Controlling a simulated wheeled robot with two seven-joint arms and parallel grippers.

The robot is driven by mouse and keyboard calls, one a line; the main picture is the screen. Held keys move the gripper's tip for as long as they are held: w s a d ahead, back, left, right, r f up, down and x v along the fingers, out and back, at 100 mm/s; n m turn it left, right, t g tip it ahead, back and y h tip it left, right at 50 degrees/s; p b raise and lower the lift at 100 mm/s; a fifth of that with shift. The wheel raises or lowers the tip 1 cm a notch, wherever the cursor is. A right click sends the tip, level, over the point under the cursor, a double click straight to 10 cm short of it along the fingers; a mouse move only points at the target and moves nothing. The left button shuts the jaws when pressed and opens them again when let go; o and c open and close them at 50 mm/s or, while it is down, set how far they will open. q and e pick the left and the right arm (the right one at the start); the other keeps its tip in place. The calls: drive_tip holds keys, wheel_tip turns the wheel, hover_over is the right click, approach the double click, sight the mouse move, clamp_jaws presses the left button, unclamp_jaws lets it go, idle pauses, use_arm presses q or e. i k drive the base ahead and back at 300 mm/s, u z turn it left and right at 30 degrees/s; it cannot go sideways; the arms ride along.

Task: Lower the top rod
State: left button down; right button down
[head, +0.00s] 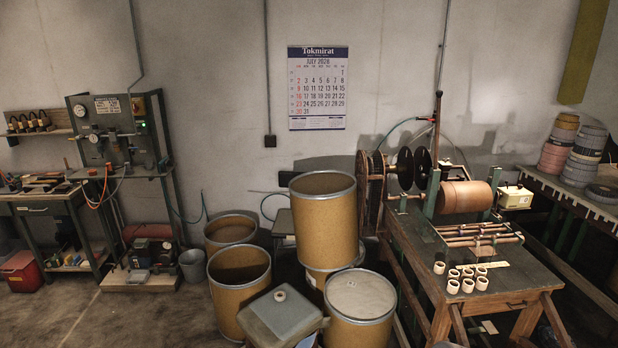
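The tape winding machine stands on the wooden workbench (520,287) at the right in the head view. A thick brown roller (463,197) lies across its back between green uprights. In front of it, several thin copper-brown rods (472,228) run side by side across a low frame. The rearmost one looks slightly higher than the others, but I cannot tell how far apart they are. Black reels (413,168) are mounted left of the roller. Neither of my grippers shows in the view.
Several small cream tape cores (467,285) stand on the bench front. Fiber drums (324,215) and a gray-lidded container (282,312) crowd the floor left of the bench. A side table (575,187) with stacked tape rolls (582,155) is at the right. Open floor (150,320) lies at the left.

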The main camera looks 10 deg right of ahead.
sight(438, 93)
drive_tip(key=i, duration=1.6)
drive_tip(key=z, duration=2.1)
drive_tip(key=i, duration=0.55)
drive_tip(key=z, duration=0.05)
